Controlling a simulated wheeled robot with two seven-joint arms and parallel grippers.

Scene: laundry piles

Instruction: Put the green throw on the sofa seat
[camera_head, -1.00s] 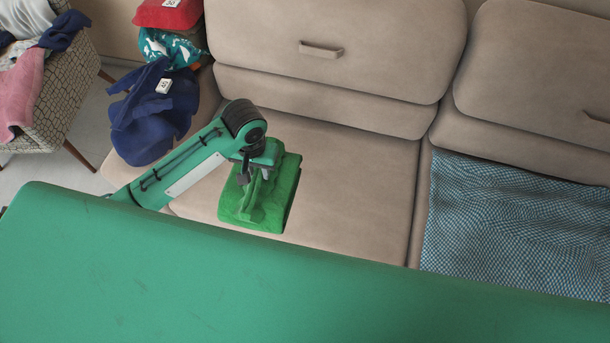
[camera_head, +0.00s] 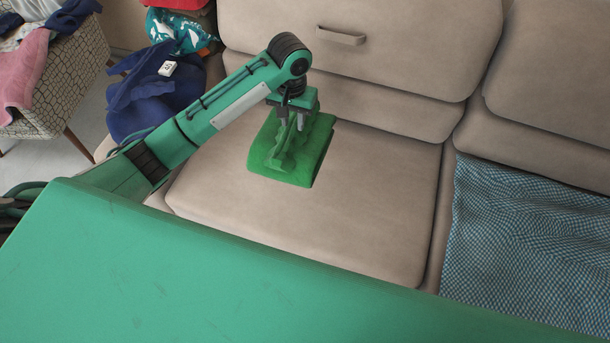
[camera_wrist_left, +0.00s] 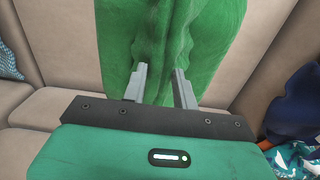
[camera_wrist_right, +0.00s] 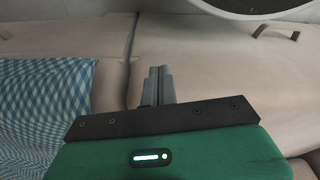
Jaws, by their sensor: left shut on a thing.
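The green throw (camera_head: 318,150) is a folded bundle over the left seat cushion of the beige sofa (camera_head: 370,215), near its backrest. My left gripper (camera_head: 293,122) is above it, shut on a pinched ridge of its top. In the left wrist view the throw (camera_wrist_left: 215,50) fills the space around and beyond the fingers (camera_wrist_left: 160,72). I cannot tell whether its underside touches the seat. My right gripper (camera_wrist_right: 158,72) shows only in its own wrist view; its fingers are together with nothing between them, facing the sofa.
A blue checked cloth (camera_head: 525,240) lies on the right seat cushion. Dark blue clothing (camera_head: 150,100) and a teal patterned bundle (camera_head: 178,28) are piled at the sofa's left end. A patterned armchair (camera_head: 65,85) holds more clothes. The seat in front and right of the throw is bare.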

